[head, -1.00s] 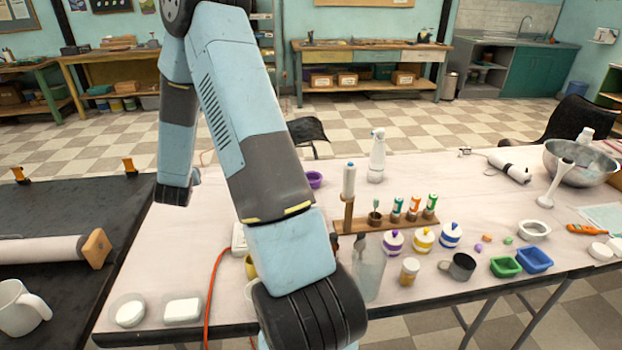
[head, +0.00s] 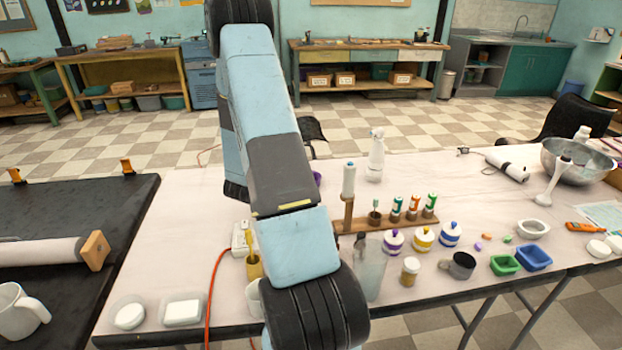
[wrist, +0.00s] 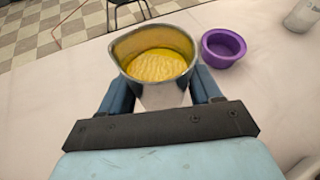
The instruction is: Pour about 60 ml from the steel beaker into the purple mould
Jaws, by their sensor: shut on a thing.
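My gripper (wrist: 158,98) is shut on the steel beaker (wrist: 160,94) in the wrist view, one blue finger on each side. The beaker is held with its opening toward the camera and contains a yellow liquid (wrist: 158,63). The purple mould (wrist: 222,47) is a small round cup on the table, just right of the beaker's rim in that view and apart from it; its inside looks purple. In the head view my arm hides the gripper and the beaker, and only a sliver of the mould (head: 317,179) shows beside the arm.
On the table (head: 190,235), a wooden rack (head: 385,220) with small bottles stands right of my arm. A clear bottle (head: 369,266) and a grey cup (head: 459,265) stand nearer the front. A white spray bottle (head: 376,155) stands behind. An orange cable (head: 212,290) runs along the left.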

